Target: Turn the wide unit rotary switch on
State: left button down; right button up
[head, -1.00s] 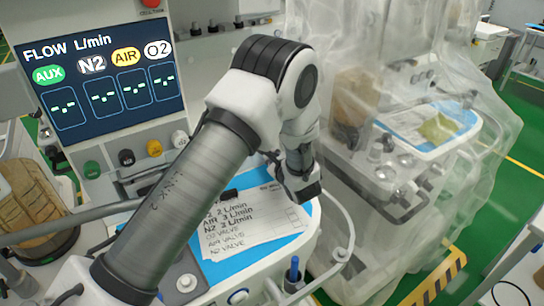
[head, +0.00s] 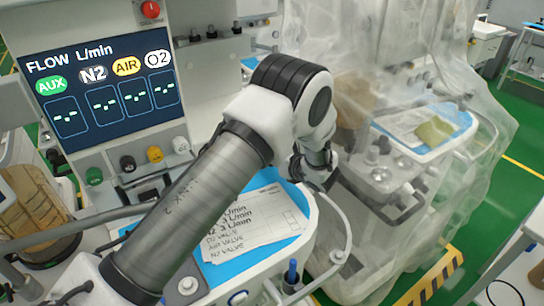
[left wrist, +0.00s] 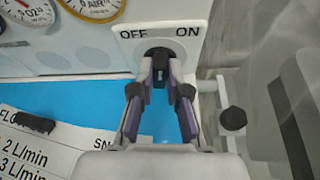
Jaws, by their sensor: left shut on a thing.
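The rotary switch is a dark knob (left wrist: 159,73) on a light plate (left wrist: 186,18) marked OFF on the left and ON on the right. In the left wrist view the knob stands between the two labels, roughly upright. My left gripper (left wrist: 160,68) has its two fingers on either side of the knob, shut on it. In the head view my left arm reaches across to the right, and its gripper is mostly hidden behind the wrist and forearm. The switch is hidden there too. My right gripper is not in view.
Paper notes (head: 250,228) lie on the blue work surface (head: 300,255) below the switch. A flow screen (head: 97,85) and coloured knobs are at the left. A plastic-wrapped unit (head: 440,160) stands close on the right. Gauges (left wrist: 95,8) sit left of the switch plate.

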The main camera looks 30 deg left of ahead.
pick_arm(q)
jog(key=m+g, duration=0.1)
jog(key=m, duration=0.1)
jog(key=m+g+y, duration=0.1)
jog(key=shift+w+m, duration=0.35)
jog(key=shift+m, duration=0.05)
dwell(0.4)
jog(key=c, duration=1.2)
grip_release()
jog(key=shift+f, duration=0.1)
jog(key=shift+o, duration=0.2)
jog(key=shift+d, duration=0.1)
jog(key=v, duration=1.1)
jog(key=shift+w+d, duration=0.1)
jog(key=shift+d, duration=0.35)
